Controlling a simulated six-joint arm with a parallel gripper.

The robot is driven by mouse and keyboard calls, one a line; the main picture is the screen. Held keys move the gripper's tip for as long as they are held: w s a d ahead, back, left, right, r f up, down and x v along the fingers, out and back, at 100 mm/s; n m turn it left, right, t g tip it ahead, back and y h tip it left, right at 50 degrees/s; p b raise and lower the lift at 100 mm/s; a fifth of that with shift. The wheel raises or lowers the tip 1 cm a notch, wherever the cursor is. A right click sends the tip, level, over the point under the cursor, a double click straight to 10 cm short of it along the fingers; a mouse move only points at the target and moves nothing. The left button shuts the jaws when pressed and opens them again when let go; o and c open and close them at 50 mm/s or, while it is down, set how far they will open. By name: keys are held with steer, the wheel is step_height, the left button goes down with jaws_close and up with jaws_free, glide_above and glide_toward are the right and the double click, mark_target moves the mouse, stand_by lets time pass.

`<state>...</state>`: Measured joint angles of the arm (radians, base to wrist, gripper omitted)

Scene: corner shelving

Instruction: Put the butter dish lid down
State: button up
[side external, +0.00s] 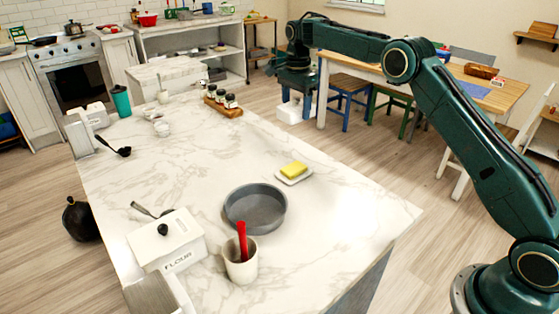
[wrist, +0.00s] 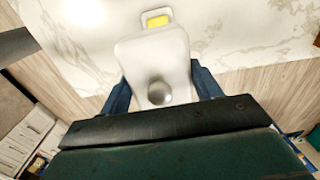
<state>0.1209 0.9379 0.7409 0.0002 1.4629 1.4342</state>
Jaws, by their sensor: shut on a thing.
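The butter dish lid is white with a round grey knob; it fills the middle of the wrist view (wrist: 150,48). My gripper (wrist: 160,82) is shut on the lid, with one blue finger on each side. In the side view my gripper (side external: 296,101) holds the lid (side external: 292,113) in the air, appearing past the counter's right edge. The white butter dish (side external: 294,177) with a yellow butter block (side external: 294,169) sits uncovered on the marble counter. The butter (wrist: 158,21) also shows beyond the lid in the wrist view; the lid hides part of the dish.
On the counter (side external: 340,215), a grey round pan (side external: 256,209) stands beside the dish. A white crock with a red utensil (side external: 241,265) and a flour box (side external: 168,240) are nearer. A wooden rack of jars (side external: 223,103) stands farther back.

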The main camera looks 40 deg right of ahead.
steer(key=shift+s, duration=0.1)
stand_by(0.3)
steer(key=shift+s+d+r, duration=0.1)
steer(key=shift+s+d, duration=0.1)
steer(key=shift+s, duration=0.3)
steer(key=shift+s+d, duration=0.15)
steer(key=shift+s, duration=0.3)
steer(key=s+d+f, duration=0.1)
steer(key=s, duration=1.1)
steer(key=shift+s+d+f, duration=0.1)
steer(key=shift+f, duration=0.05)
glide_above(330, 194)
step_height(330, 194, down, 16)
steer(key=shift+s+r, duration=0.1)
steer(key=shift+r, duration=0.05)
steer(key=shift+f, duration=2.1)
steer(key=shift+f, duration=0.1)
